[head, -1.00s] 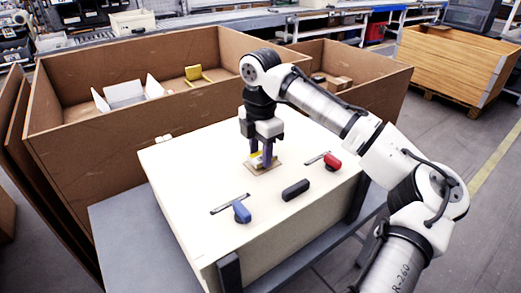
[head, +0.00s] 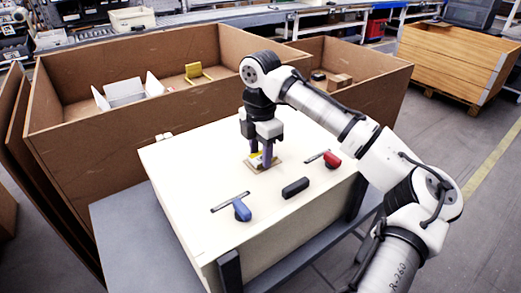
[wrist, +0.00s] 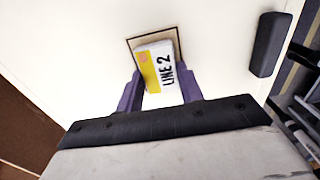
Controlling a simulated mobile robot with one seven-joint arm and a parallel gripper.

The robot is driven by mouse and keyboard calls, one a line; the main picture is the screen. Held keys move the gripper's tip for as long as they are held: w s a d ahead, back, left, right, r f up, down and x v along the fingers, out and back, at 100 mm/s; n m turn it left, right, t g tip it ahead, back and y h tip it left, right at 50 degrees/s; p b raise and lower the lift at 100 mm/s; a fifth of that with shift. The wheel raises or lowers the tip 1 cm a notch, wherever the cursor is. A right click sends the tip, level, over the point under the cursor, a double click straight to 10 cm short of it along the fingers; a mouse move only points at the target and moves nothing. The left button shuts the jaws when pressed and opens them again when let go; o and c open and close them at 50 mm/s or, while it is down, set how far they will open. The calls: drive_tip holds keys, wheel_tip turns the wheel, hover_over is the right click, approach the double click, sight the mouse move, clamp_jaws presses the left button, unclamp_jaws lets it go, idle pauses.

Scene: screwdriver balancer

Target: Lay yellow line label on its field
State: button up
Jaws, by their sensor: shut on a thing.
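The label (wrist: 159,68) is a small yellow and white block marked "LINE 2", and it shows in the head view (head: 256,155) too. My gripper (head: 260,158) is shut on it, with one purple finger at each side. The fingers also show in the wrist view (wrist: 161,88). The field is a square with a thin brown border (wrist: 150,33) on the white top; its tan edge shows in the head view (head: 277,162). The label lies over the field, covering much of it. I cannot tell whether it touches the surface. The field's near edge is hidden.
On the white top (head: 185,165) lie a blue-handled squeegee (head: 242,211), a black bar (head: 296,188) and a red-handled tool (head: 332,160). A large brown crate (head: 100,140) stands behind. The top's left part is clear.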

drive_tip(key=o, duration=1.1)
drive_tip(key=shift+o, duration=0.2)
wheel_tip(320, 180, up, 14)
drive_tip(key=shift+f, duration=0.1)
